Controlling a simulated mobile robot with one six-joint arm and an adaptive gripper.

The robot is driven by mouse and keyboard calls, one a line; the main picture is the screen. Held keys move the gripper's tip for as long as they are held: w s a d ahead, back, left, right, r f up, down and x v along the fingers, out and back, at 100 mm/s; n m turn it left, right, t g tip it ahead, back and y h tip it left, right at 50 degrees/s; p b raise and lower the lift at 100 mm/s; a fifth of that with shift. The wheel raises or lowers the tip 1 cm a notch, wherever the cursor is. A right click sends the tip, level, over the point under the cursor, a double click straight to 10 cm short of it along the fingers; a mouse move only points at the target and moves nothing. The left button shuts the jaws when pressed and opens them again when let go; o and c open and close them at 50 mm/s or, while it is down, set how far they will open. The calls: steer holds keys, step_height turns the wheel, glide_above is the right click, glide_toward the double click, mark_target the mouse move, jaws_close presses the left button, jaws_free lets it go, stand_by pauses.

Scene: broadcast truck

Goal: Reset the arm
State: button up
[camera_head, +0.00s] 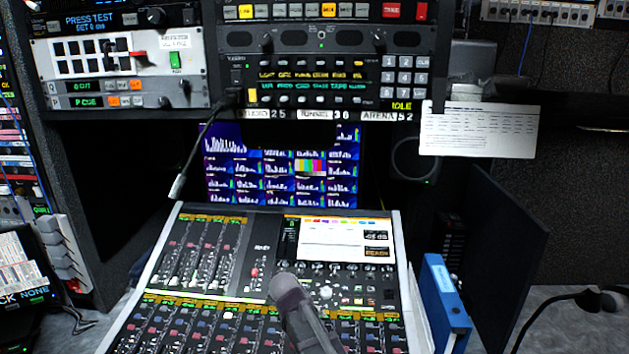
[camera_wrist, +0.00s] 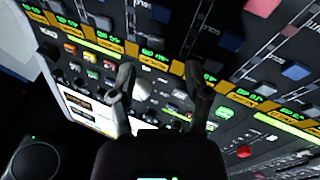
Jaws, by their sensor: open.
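My gripper (camera_wrist: 160,85) is in the wrist view, with its two dark fingers spread apart and nothing between them. Behind the fingers is the mixing console (camera_wrist: 255,60), tilted in this view, with faders, coloured buttons and green-lit labels. In the head view part of my arm reaches up from the bottom edge in front of the console (camera_head: 265,232); the fingertips cannot be made out there. How far the fingers are from the console surface cannot be told.
A rack panel (camera_head: 325,62) with buttons and a white paper sheet (camera_head: 477,129) are above the console. A screen with meters (camera_head: 228,178) stands behind it. A gooseneck microphone (camera_head: 178,186) hangs at left. A blue binder (camera_head: 440,290) stands at right. A black cable (camera_head: 540,305) lies far right.

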steer(key=s+d, duration=0.2)
steer(key=d, duration=0.1)
steer(key=s+d+g+y, duration=0.1)
steer(key=d, duration=0.2)
steer(key=s+d+m+g+p, duration=0.1)
steer(key=s+d, duration=0.1)
steer(key=d, duration=0.2)
steer(key=shift+s+f, duration=0.2)
steer(key=shift+s, duration=0.1)
steer(key=s+d+y, duration=0.1)
steer(key=s+d, duration=0.1)
steer(key=s+d+g+y, duration=0.1)
steer(key=s+d, duration=0.1)
steer(key=d, duration=0.1)
steer(key=s+d+g+p, duration=0.1)
steer(key=s+d, duration=0.1)
steer(key=s, duration=0.1)
steer(key=shift+d+r+m+y, duration=0.2)
steer(key=shift+d+m+y, duration=0.1)
steer(key=shift+m+y, duration=0.1)
steer(key=shift+s+d, duration=0.25)
steer(key=shift+s, duration=0.1)
steer(key=shift+a, duration=0.1)
stand_by(1.3)
